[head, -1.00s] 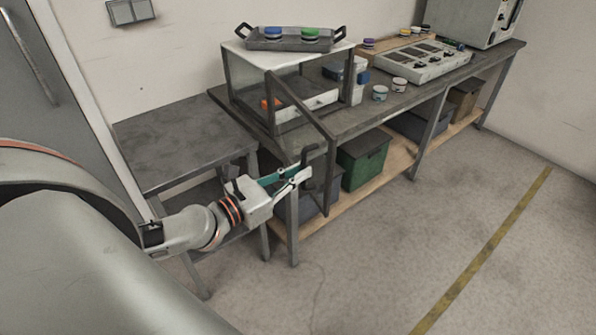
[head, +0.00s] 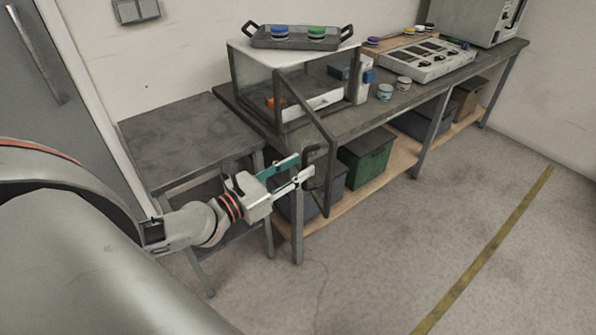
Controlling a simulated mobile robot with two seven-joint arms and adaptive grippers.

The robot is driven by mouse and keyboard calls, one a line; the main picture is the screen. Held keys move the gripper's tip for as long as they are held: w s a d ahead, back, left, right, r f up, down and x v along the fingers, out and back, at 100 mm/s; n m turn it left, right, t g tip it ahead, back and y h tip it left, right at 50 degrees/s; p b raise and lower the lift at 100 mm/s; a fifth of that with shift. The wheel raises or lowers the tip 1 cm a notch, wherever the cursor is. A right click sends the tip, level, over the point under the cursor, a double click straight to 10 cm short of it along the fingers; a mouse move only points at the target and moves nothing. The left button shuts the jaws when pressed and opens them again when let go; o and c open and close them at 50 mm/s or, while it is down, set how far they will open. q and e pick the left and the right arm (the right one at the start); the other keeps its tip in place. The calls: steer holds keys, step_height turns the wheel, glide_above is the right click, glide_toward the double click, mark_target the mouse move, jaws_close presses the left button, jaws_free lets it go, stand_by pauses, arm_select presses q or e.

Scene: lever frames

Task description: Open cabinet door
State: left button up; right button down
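The cabinet (head: 233,82) is a glass-sided box with a dark frame and white top, standing on the workbench. Its dark-framed door (head: 306,103) stands swung out from the front, towards me, past the bench's front edge. A dark bar handle (head: 305,184) is on the door's free side. My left gripper (head: 306,165) is open, its two fingers apart and their tips at the handle. I cannot tell whether either finger touches it. My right gripper is not in view.
A tray (head: 262,43) with a blue and a green item rests on the cabinet. A low grey table (head: 180,135) stands to the left. Bins, including a green one (head: 367,168), sit on the shelf under the bench. The floor (head: 400,250) at right is clear.

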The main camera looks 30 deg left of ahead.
arm_select(q)
steer(key=shift+s+d+f, duration=0.1)
steer(key=shift+s, duration=0.1)
steer(key=v, duration=1.2)
stand_by(0.5)
steer(key=shift+w, duration=0.1)
stand_by(0.4)
steer(key=s+d+f+n+g, duration=0.1)
steer(key=d+f+n+g, duration=0.1)
steer(key=d+f+n, duration=0.3)
steer(key=s+d+f+n+g+y, duration=0.1)
steer(key=d+f+n, duration=0.4)
steer(key=f+n, duration=0.9)
steer(key=s+d+f+n+g+y, duration=0.1)
steer(key=s+d+f+n+g, duration=0.1)
steer(key=d+f+n, duration=0.3)
step_height(320, 180, down, 5)
steer(key=n+g, duration=0.1)
steer(key=n, duration=0.9)
steer(key=shift+s+d+r+n+g, duration=0.2)
steer(key=shift+s+n+g, duration=0.1)
steer(key=shift+s+n, duration=0.1)
